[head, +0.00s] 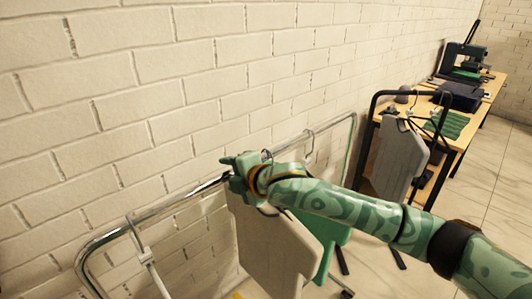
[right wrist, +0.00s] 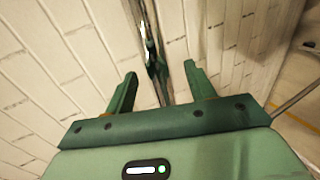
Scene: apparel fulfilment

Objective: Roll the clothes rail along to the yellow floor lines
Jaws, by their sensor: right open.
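The chrome clothes rail (head: 180,197) stands along the brick wall, its top bar running from near left to far right. A grey garment (head: 270,250) and a green garment (head: 330,235) hang from it. My right gripper (head: 230,170) is at the top bar, near its middle, with my arm hiding part of the bar and hangers. In the right wrist view, my right gripper (right wrist: 160,72) is open, and the bar (right wrist: 148,35) runs between its two fingers in the picture. I cannot tell how deep the bar sits. A small yellow patch (head: 238,295) shows at the bottom edge. My left gripper is out of view.
A black-framed rack (head: 378,100) with a grey garment (head: 398,160) stands past the rail's far end. Beyond it are wooden tables (head: 462,122) with folded goods and a dark machine (head: 462,60). The brick wall is close behind the rail. Tiled floor at right is clear.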

